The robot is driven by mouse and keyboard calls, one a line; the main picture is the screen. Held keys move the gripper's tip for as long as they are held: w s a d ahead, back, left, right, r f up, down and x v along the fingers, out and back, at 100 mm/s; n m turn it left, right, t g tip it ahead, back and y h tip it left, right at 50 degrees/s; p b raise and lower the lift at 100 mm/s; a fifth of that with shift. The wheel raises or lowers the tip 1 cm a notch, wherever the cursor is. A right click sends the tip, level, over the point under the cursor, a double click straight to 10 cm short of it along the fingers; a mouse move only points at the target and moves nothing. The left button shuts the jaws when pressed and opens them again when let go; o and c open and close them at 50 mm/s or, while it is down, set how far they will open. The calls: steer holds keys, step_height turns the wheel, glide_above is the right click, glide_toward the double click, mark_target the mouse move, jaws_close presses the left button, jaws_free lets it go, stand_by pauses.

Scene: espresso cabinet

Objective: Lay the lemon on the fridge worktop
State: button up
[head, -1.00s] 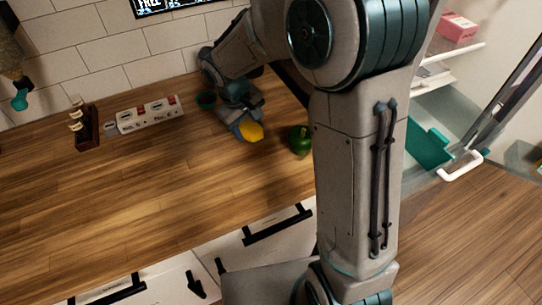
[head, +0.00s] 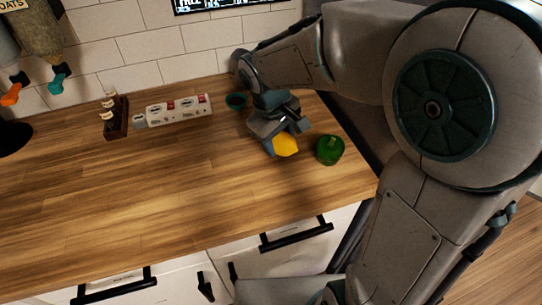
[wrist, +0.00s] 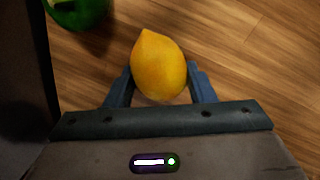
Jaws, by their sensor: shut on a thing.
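The yellow lemon (head: 286,146) is between the fingers of my gripper (head: 275,140), over the right part of the wooden worktop (head: 180,200). In the wrist view the lemon (wrist: 158,66) sits between the two blue fingers of my gripper (wrist: 158,88), which are shut on it. The wood shows beneath; whether the lemon touches it I cannot tell. A green pepper (head: 329,150) stands just right of the lemon, apart from it.
The worktop's front and middle are clear, with drawer handles (head: 297,234) below the front edge.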

steer(key=shift+s+a+f, duration=0.25)
steer(key=shift+a+f, duration=0.1)
steer(key=shift+a, duration=0.15)
steer(key=shift+s+a+f, duration=0.2)
steer(key=shift+a+f, duration=0.1)
steer(key=shift+a, duration=0.2)
steer(key=shift+s+a+f, duration=0.1)
steer(key=shift+f, duration=0.15)
steer(key=shift+s+a+x, duration=0.1)
steer(key=shift+a+x, duration=0.05)
steer(key=shift+x, duration=0.75)
steer(key=shift+s+a+x, duration=0.1)
steer(key=shift+s+x, duration=0.05)
steer(key=shift+x, duration=0.7)
steer(key=shift+f, duration=0.15)
steer(key=shift+f, duration=0.2)
steer(key=o, duration=1)
steer(key=shift+r, duration=0.15)
